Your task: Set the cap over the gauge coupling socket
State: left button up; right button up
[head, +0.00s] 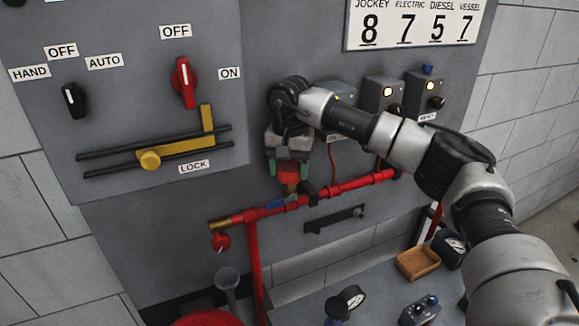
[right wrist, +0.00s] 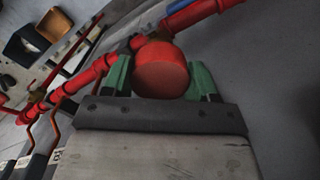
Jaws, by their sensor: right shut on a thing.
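My right gripper (head: 290,172) points down in front of the grey panel, just above the red pipe. Its green fingers are closed on both sides of the round red cap (right wrist: 161,70), which fills the space between them in the right wrist view. The gauge coupling socket cannot be made out, and I cannot tell whether the cap touches the pipe. My left gripper is not in view.
A brass pipe end (head: 222,224) with a red knob (head: 221,243) is left of the gripper. A black bar (head: 335,218) is on the panel below the pipe. A gauge (head: 346,301), an orange tray (head: 418,262) and a black gauge box (head: 452,248) stand on the bench.

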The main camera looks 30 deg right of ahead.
jog(key=shift+f, duration=0.35)
dwell(0.3)
jog(key=o, duration=1.1)
jog(key=shift+c, duration=0.2)
jog(key=shift+r+b, duration=0.4)
jog(key=shift+r, duration=0.1)
notch_tip(320, 180, up, 10)
jog(key=shift+f+b, duration=0.1)
jog(key=shift+b, duration=0.9)
